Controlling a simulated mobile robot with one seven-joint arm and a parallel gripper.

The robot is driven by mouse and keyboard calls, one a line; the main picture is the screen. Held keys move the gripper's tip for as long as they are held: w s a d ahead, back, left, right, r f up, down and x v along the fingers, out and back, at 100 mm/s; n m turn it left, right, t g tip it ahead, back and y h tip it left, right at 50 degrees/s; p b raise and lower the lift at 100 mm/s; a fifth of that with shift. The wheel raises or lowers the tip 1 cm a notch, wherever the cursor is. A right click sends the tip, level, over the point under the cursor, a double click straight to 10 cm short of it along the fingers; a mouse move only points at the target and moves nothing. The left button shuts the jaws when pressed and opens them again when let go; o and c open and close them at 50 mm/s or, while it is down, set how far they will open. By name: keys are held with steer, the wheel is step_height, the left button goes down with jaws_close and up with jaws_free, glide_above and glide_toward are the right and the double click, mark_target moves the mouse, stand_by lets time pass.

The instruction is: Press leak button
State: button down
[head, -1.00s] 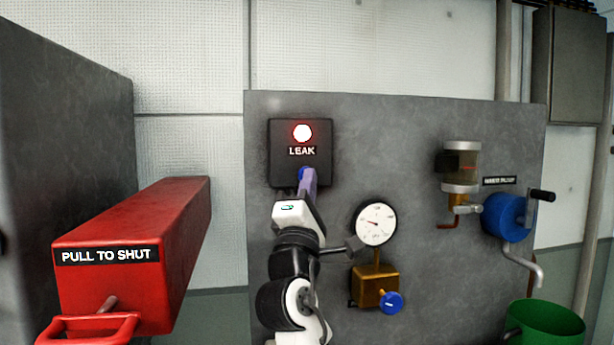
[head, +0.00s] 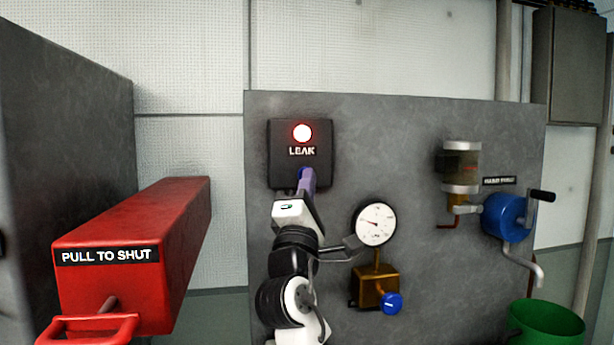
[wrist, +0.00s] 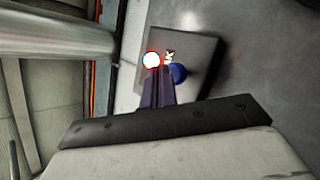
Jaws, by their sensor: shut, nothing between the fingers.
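The leak box (head: 287,155) is a dark square panel on the grey wall board. It has a lit red-and-white lamp (head: 302,132) above a LEAK label (head: 302,151). Below the label is a blue button (head: 302,172), mostly hidden behind my gripper (head: 307,180). In the wrist view the blue button (wrist: 179,73) shows beside the purple fingertips of my gripper (wrist: 157,78), and the lamp (wrist: 151,60) shows just past them. My gripper is shut and empty, its tips at or very near the button. I cannot tell whether they touch it.
A red PULL TO SHUT box (head: 150,262) with a handle stands at left. A pressure gauge (head: 375,223) and a brass valve with a blue knob (head: 391,303) are just right of my arm. A blue hand pump (head: 506,217) and green bucket (head: 547,322) are further right.

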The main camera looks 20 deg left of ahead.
steer(key=shift+w+a, duration=0.35)
steer(key=shift+w, duration=0.2)
stand_by(0.9)
steer(key=shift+s+d, duration=0.55)
steer(key=shift+s, duration=0.25)
steer(key=shift+s, duration=0.1)
steer(key=shift+s+d, duration=0.7)
steer(key=shift+s, duration=0.3)
steer(key=shift+s+d, duration=0.7)
steer(key=shift+s, duration=0.3)
